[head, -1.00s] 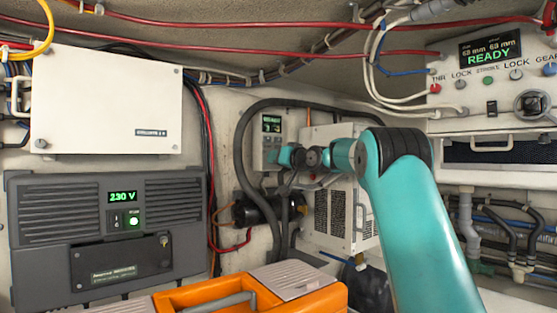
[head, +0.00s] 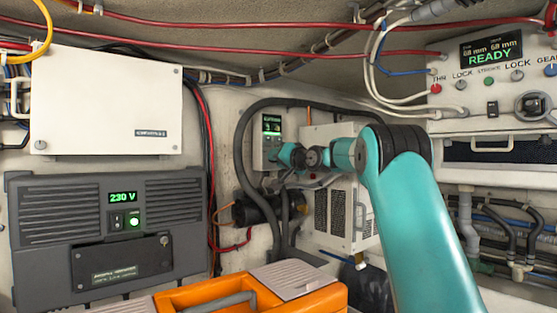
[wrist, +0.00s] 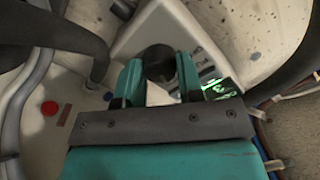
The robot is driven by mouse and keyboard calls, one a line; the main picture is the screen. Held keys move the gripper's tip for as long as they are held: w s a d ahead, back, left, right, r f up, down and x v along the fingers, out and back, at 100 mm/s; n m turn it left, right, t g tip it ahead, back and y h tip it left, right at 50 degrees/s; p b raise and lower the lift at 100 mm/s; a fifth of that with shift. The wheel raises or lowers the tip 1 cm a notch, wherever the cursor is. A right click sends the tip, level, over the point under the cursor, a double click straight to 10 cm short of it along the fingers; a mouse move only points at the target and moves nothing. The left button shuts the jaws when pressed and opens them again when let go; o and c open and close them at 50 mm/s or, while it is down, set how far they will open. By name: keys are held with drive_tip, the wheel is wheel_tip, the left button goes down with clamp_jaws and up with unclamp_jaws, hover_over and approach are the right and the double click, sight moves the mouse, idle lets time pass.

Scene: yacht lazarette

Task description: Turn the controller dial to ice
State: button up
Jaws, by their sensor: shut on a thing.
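The controller (head: 271,130) is a small light-grey box on the back wall, with a lit green display (head: 272,125) near its top. In the wrist view the display (wrist: 218,89) lies to the right of my gripper. The dial (wrist: 159,65) is a dark round knob on the controller's face, between my two teal fingers. My gripper (wrist: 160,74) is shut on the dial. In the head view my gripper (head: 284,155) reaches the controller's lower part and hides the dial. The dial's pointer and the word ice cannot be made out.
Thick black hoses (head: 243,150) loop around the controller. A white vented unit (head: 338,205) stands just right of it, under my arm. An orange case (head: 195,297) stands in front below. A grey 230 V unit (head: 60,225) is on the left.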

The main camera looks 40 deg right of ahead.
drive_tip(key=o, duration=0.9)
drive_tip(key=shift+o, duration=0.2)
drive_tip(key=s+a+b, duration=0.1)
drive_tip(key=s+b, duration=0.7)
drive_tip(key=s, duration=0.9)
drive_tip(key=shift+s, duration=0.2)
